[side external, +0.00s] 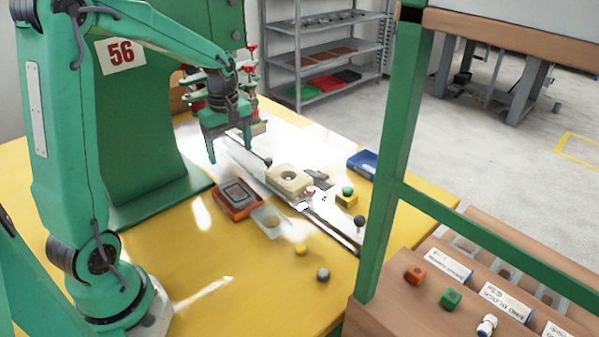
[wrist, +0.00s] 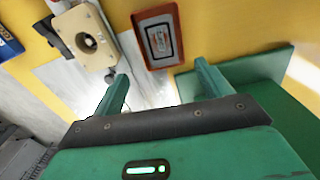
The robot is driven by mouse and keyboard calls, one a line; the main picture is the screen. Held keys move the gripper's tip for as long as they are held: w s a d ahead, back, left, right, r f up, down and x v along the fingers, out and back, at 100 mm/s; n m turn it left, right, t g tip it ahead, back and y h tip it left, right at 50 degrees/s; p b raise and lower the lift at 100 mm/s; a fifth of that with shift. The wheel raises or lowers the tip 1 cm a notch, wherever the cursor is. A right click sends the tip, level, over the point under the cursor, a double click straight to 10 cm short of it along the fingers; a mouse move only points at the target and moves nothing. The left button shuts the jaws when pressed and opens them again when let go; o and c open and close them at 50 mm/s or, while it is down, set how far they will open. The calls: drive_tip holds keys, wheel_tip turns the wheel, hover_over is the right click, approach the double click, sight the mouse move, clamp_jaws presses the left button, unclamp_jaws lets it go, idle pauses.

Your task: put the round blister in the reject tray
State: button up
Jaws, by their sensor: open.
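A clear, flat piece with a round hollow, which looks like the round blister (side external: 270,221), lies on the yellow table in front of the beige fixture block. I cannot make it out in the wrist view. An orange-red tray (side external: 232,209) with a grey rectangular inset lies just left of it; the tray also shows in the wrist view (wrist: 178,47). A blue tray (side external: 362,163) stands at the back right. I cannot tell which one is the reject tray. My gripper (side external: 231,152) is open and empty above the table, behind the orange-red tray. Its spread fingers show in the wrist view (wrist: 162,75).
The beige block (side external: 289,181) with a round hole sits on a metal rail (side external: 335,228). A yellow block with a green ball (side external: 347,195) stands beside the rail. Small yellow (side external: 300,249) and grey (side external: 323,274) pieces lie in front. A green post (side external: 395,150) rises at right.

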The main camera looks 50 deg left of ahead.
drive_tip(key=shift+r, duration=0.35)
idle(0.4)
drive_tip(key=s+d+r+m+t, duration=0.2)
drive_tip(key=s+d+r+m, duration=0.2)
drive_tip(key=s+d+m, duration=0.3)
drive_tip(key=s+d+r+m+t, duration=0.3)
drive_tip(key=s+d+r+m, duration=0.2)
drive_tip(key=m, duration=0.5)
drive_tip(key=s+d, duration=0.1)
drive_tip(key=d, duration=0.1)
drive_tip(key=shift+s+d+t, duration=0.3)
drive_tip(key=shift+s+d, duration=0.05)
drive_tip(key=shift+d, duration=0.05)
